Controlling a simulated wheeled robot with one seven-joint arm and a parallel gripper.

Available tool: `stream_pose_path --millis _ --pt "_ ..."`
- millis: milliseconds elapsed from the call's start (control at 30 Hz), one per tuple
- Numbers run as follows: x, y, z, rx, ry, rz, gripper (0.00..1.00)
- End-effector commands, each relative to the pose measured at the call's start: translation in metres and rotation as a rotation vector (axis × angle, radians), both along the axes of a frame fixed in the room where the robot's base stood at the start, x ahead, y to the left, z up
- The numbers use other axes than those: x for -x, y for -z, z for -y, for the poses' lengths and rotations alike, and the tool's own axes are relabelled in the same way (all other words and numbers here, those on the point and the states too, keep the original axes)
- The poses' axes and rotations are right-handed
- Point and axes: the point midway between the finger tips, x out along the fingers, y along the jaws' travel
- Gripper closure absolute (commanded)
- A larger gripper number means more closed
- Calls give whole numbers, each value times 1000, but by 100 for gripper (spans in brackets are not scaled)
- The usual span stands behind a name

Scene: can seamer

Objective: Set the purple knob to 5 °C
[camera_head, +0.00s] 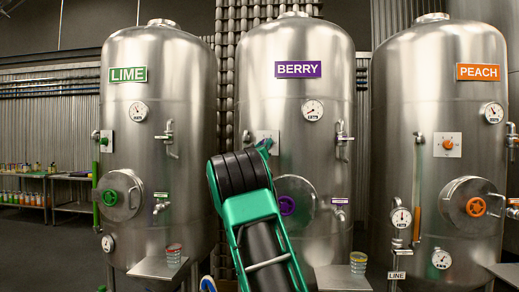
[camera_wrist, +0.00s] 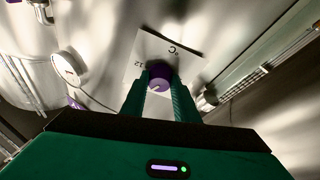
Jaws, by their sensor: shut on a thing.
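The purple knob (camera_wrist: 160,71) sits on a white dial plate (camera_wrist: 150,50) marked "°C", with a "12" at its left. A pale pointer face shows on the knob, but I cannot read its setting. My gripper (camera_wrist: 160,88) has its two green fingers on either side of the knob and is shut on it. In the head view the plate (camera_head: 262,135) is on the front of the BERRY tank (camera_head: 320,100). My arm there covers the knob and most of my gripper.
The LIME tank (camera_head: 185,100) stands left and the PEACH tank (camera_head: 440,100) right. A gauge (camera_head: 312,110), a pipe valve (camera_head: 342,138) and a hatch with a purple handwheel (camera_head: 288,205) are close by on the BERRY tank. A small shelf (camera_head: 340,278) juts out below.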

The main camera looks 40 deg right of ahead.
Motion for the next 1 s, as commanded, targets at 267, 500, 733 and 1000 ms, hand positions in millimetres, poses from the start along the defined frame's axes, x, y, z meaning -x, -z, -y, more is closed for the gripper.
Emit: stream_pose_path --millis 267,500,733,1000 --pt "1 -2 0 77 -4 -222 95" --pt "2 -2 0 151 -5 -436 95" --pt "3 -2 0 214 -4 -624 95" --pt "3 -2 0 268 -4 -782 95"
